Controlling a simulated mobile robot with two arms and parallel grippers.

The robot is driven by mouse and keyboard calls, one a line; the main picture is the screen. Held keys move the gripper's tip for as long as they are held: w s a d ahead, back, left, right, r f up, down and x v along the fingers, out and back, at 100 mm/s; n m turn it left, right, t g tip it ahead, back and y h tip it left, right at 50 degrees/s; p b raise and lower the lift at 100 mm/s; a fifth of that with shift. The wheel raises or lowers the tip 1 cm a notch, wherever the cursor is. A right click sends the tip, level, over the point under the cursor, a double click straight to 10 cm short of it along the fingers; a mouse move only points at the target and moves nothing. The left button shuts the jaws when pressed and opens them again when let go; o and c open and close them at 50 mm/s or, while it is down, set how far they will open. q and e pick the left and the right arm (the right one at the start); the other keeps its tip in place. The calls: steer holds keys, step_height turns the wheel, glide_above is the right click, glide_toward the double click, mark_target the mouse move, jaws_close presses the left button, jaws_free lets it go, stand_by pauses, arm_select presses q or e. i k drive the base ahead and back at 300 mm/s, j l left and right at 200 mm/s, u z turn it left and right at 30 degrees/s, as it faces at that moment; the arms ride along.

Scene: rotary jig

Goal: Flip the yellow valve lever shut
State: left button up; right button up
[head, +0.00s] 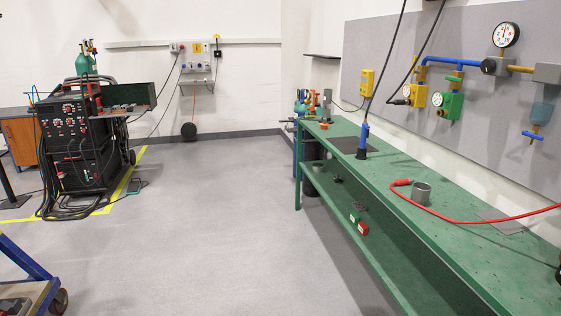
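I cannot make out a yellow valve lever for certain. A yellow regulator-like fitting (415,95) is mounted on the grey wall panel at the right, beside a green one (449,104). A yellow box (367,82) hangs further left on the same panel. A small blue lever-like part (532,135) shows below a bluish cup at the right. Neither of my grippers is in view.
A long green workbench (390,184) runs along the right wall. On it lie a red hose (470,221) and a grey cup (420,193). A welding machine (75,140) stands at the left. A blue-framed cart (25,262) is at lower left. The middle floor is clear.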

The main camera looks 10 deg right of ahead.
mark_target(414, 65)
steer(key=i+l+z, duration=0.15)
steer(key=i+z, duration=0.15)
steer(key=i, duration=0.25)
steer(key=i+z, duration=0.3)
steer(key=i, duration=0.25)
steer(key=i+j+z, duration=0.1)
steer(key=i+z, duration=0.2)
steer(key=i, duration=0.2)
steer(key=i+j+z, duration=0.3)
steer(key=i, duration=0.25)
steer(key=i+z, duration=0.1)
steer(key=i, duration=0.45)
steer(key=i+j, duration=0.1)
steer(key=j, duration=0.3)
steer(key=i+j, duration=0.1)
steer(key=j, duration=0.3)
steer(key=i+j+u, duration=0.1)
steer(key=j, duration=0.3)
steer(key=i+j, duration=0.15)
steer(key=j, duration=0.2)
